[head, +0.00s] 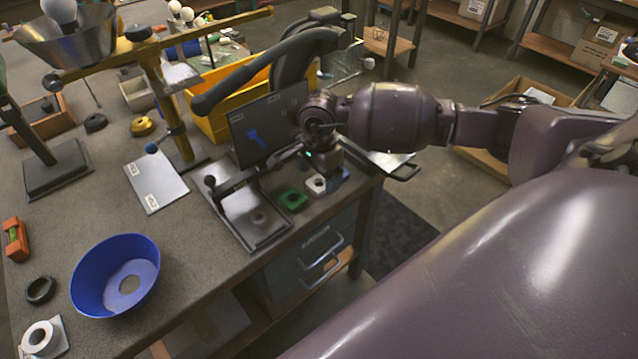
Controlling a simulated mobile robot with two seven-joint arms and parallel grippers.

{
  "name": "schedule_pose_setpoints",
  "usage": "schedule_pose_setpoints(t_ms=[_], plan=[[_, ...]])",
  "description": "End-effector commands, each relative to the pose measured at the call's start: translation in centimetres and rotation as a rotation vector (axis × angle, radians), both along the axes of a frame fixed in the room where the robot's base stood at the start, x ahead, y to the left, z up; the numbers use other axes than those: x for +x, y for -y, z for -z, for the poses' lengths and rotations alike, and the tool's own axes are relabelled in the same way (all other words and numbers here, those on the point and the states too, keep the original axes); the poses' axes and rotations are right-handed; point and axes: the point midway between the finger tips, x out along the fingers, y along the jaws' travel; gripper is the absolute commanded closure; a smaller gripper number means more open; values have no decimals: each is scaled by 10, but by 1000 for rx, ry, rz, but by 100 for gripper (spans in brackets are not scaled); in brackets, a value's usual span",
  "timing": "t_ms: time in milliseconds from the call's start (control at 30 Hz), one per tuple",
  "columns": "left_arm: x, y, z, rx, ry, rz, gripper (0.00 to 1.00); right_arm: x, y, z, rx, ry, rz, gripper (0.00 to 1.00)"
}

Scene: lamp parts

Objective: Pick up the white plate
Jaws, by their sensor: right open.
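A flat white plate (155,183) with small printed labels lies on the grey bench, left of the dark-grey metal base. My right arm comes in from the right, and my right gripper (310,171) is open near the bench's right edge. It is above and close to a small white piece with a hole (316,185), well to the right of the labelled plate. The fingertips are small and partly lost among dark parts, so contact cannot be told. My left gripper is not in view.
A metal base plate (240,208) with a dark rod stands between the labelled plate and my gripper. A green nut-like part (293,199) is beside the white piece. A yellow bin (210,104), a brass lamp stand (160,85) and a blue bowl (88,278) are nearby.

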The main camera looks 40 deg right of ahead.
Motion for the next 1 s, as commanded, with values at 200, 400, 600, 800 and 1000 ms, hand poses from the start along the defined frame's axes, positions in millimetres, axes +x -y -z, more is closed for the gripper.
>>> schedule_pose_setpoints(t_ms=[200,400,600,800,1000], plan=[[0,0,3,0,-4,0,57,0,0,22,1,-1,1,17],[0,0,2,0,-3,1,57,0,0,21,0,0,0,19],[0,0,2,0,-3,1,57,0,0,21,0,0,0,49],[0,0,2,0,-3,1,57,0,0,21,0,0,0,71],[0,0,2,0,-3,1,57,0,0,19,0,1,0,71]])
